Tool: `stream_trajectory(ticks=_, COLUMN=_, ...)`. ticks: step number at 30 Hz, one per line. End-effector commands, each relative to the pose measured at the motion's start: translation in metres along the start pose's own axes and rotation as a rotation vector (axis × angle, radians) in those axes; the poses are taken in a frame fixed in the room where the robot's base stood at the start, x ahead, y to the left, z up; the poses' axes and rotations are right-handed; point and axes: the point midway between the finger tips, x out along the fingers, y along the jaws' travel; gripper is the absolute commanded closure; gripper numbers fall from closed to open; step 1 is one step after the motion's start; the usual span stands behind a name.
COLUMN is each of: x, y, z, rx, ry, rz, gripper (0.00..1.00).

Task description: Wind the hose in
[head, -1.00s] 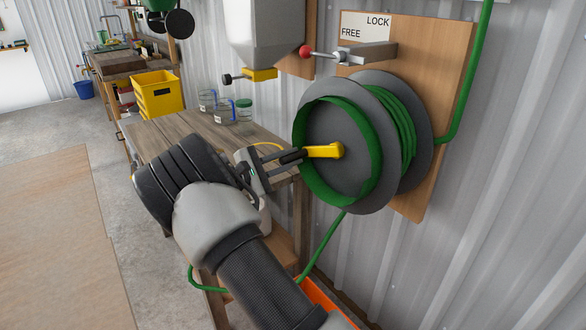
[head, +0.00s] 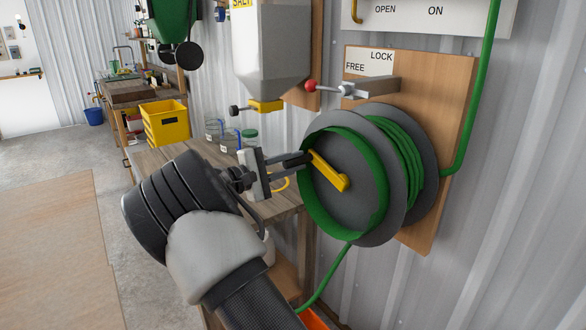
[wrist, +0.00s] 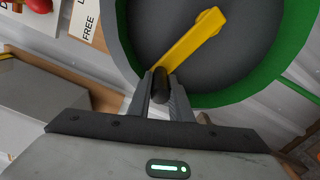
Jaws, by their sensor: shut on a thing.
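The hose reel (head: 365,215) is grey with a green rim and hangs on a wooden board (head: 455,75). Several turns of green hose (head: 405,150) lie on its drum. A length of hose (head: 325,278) runs down from below it. The yellow crank (head: 329,171) points up and left from the hub; it also shows in the wrist view (wrist: 190,40). My gripper (head: 295,161) is shut on the crank's black handle (wrist: 160,84) at the reel's left. A red-knobbed lever (head: 330,88) sits above, beside a label reading FREE and LOCK (head: 370,62), nearer FREE.
A wooden bench (head: 180,160) with jars stands left of the reel. A hopper with a yellow outlet (head: 265,106) hangs just above my gripper. A fixed green hose (head: 478,90) runs up the wall at right.

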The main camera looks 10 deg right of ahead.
Motion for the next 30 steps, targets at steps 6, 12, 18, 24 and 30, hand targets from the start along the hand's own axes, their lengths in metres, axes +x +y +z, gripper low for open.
stream_trajectory(ticks=6, x=-0.0002, y=0.0034, z=0.0022, rx=0.030, ry=0.000, rz=0.001, gripper=1.00)
stream_trajectory(ticks=12, x=-0.0001, y=0.0034, z=0.0025, rx=0.033, ry=0.000, rz=0.001, gripper=1.00)
stream_trajectory(ticks=18, x=0.0000, y=0.0032, z=0.0024, rx=0.032, ry=0.000, rz=0.001, gripper=0.76)
stream_trajectory(ticks=24, x=0.0000, y=0.0028, z=0.0023, rx=0.032, ry=0.000, rz=0.001, gripper=0.63)
stream_trajectory(ticks=30, x=-0.0018, y=0.0029, z=0.0021, rx=0.032, ry=0.000, rz=0.000, gripper=0.63)
